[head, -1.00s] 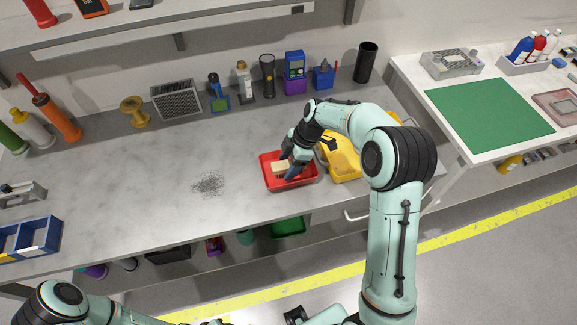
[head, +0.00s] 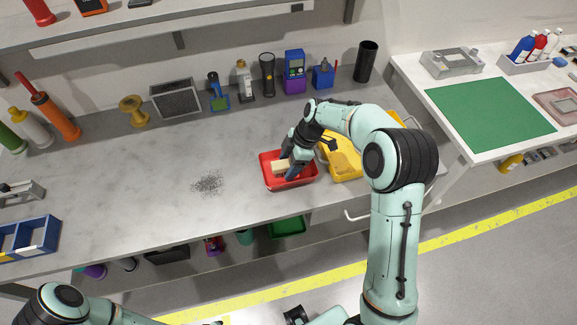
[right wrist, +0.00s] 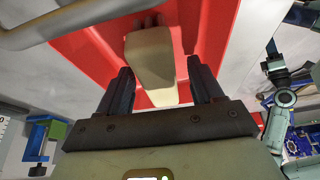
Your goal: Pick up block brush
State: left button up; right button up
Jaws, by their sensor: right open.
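The block brush is a beige block (head: 279,167) in the red tray (head: 267,180) on the grey bench. In the right wrist view the beige block (right wrist: 150,62) lies between my two dark fingers, with a gap on each side. My right gripper (head: 288,173) is open and reaches down into the tray at the block; it fills the lower middle of the right wrist view (right wrist: 160,88). The block's far side and bristles are hidden. Part of my left arm shows at the head view's lower left; the state of its gripper cannot be made out.
A yellow container (head: 345,165) stands just right of the red tray, partly behind my arm. A patch of grey filings (head: 208,182) lies left of the tray. Bottles and tools line the bench's back. A blue bin (head: 38,236) is at left. The middle bench is mostly clear.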

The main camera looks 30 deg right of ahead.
aim_at(289, 162)
jog(key=c, duration=1.1)
jog(key=shift+r+p, duration=0.4)
pick_arm(q)
jog(key=w+r+p, duration=0.1)
jog(key=w+r, duration=0.1)
jog(key=r, duration=0.1)
jog(key=shift+w+r+p, duration=0.1)
jog(key=shift+w+p, duration=0.05)
jog(key=shift+p, duration=0.25)
pick_arm(e)
notch_tip(289, 162, up, 20)
jog(key=shift+f, duration=0.15)
